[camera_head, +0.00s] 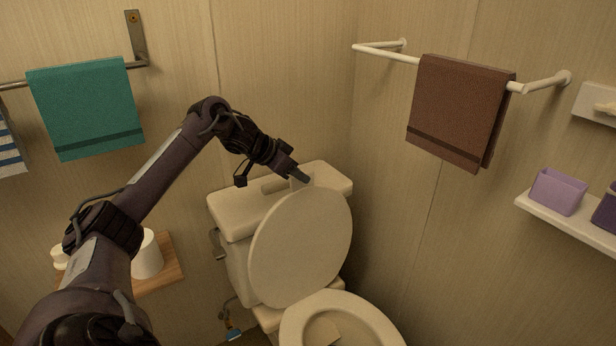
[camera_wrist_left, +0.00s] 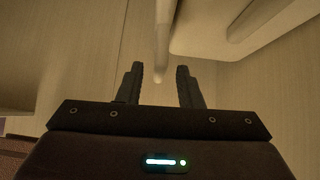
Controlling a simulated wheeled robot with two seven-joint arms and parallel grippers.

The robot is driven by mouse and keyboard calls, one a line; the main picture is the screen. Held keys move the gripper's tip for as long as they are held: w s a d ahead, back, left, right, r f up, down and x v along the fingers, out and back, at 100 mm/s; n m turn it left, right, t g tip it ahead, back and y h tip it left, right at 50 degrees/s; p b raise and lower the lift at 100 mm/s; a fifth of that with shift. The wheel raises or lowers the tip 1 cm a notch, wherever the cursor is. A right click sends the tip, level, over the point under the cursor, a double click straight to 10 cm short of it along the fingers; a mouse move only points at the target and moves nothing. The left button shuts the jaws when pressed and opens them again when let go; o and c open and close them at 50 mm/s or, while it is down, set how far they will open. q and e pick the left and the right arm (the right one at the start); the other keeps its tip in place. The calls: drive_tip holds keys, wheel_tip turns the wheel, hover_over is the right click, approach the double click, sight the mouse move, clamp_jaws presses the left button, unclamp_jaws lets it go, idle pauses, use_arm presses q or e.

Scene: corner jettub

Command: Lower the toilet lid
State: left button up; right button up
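The toilet lid (camera_head: 302,248) is raised and leans back in front of the cistern in the head view. The toilet seat and bowl (camera_head: 345,318) show below it, cut off by the bottom edge. My left gripper (camera_head: 302,178) is at the lid's upper edge, near the cistern top. In the left wrist view, my left gripper (camera_wrist_left: 160,72) has its two fingers apart. The lid (camera_wrist_left: 164,38) shows there edge-on as a narrow strip, its end between the fingertips. I cannot tell whether either finger touches it. My right gripper is not in view.
The cistern (camera_head: 232,216) stands behind the lid, close to my left gripper. A wooden shelf (camera_head: 172,275) with white rolls is at the left. A green towel (camera_head: 88,105) and a brown towel (camera_head: 460,108) hang on wall bars. A white shelf (camera_head: 570,222) holds purple containers.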

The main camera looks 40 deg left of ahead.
sight(306, 185)
use_arm(q)
drive_tip(key=x, duration=0.4)
clamp_jaws()
